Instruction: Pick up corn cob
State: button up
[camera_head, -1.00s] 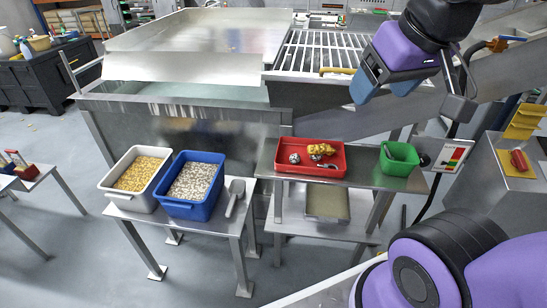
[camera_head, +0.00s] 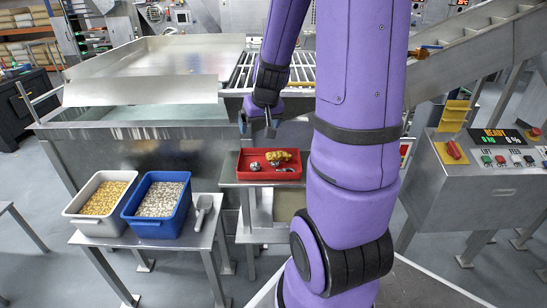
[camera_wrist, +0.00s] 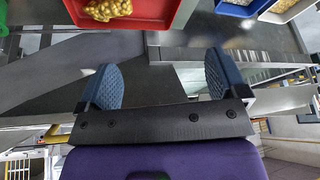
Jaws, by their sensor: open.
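A yellow, lumpy thing (camera_head: 278,157), which may be the corn cob, lies in the red tray (camera_head: 245,173) on a metal table. It also shows at the top of the wrist view (camera_wrist: 107,10). My gripper (camera_head: 257,127) is open and empty, above and behind the tray in the head view. In the wrist view its two blue pads (camera_wrist: 162,75) stand wide apart over bare metal, with the tray beyond them. My arm hides the right part of the tray's table in the head view.
A blue bin (camera_head: 154,228) and a white bin (camera_head: 84,221) of pellets stand left of the tray, with a metal scoop (camera_head: 203,208). Small metal parts (camera_head: 255,166) share the tray. A steel tank (camera_head: 130,150) stands behind. A control panel (camera_head: 480,195) is at right.

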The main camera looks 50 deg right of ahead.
jog(key=m, duration=0.1)
send_near(275, 154)
jog(key=shift+g+h, duration=0.4)
jog(key=shift+w+a+x, duration=0.15)
jog(key=shift+w+x, duration=0.05)
jog(key=shift+x, duration=1)
jog(key=shift+w+a+x, duration=0.15)
jog(key=shift+w+x, duration=0.05)
jog(key=shift+x, duration=1)
jog(key=shift+w+x, duration=0.1)
jog(key=shift+x, duration=1.2)
jog(key=shift+w+x, duration=0.15)
jog(key=shift+x, duration=1.1)
jog(key=shift+d+r, duration=0.15)
jog(key=c, duration=1.1)
jog(key=shift+o, duration=0.2)
jog(key=shift+r, duration=0.15)
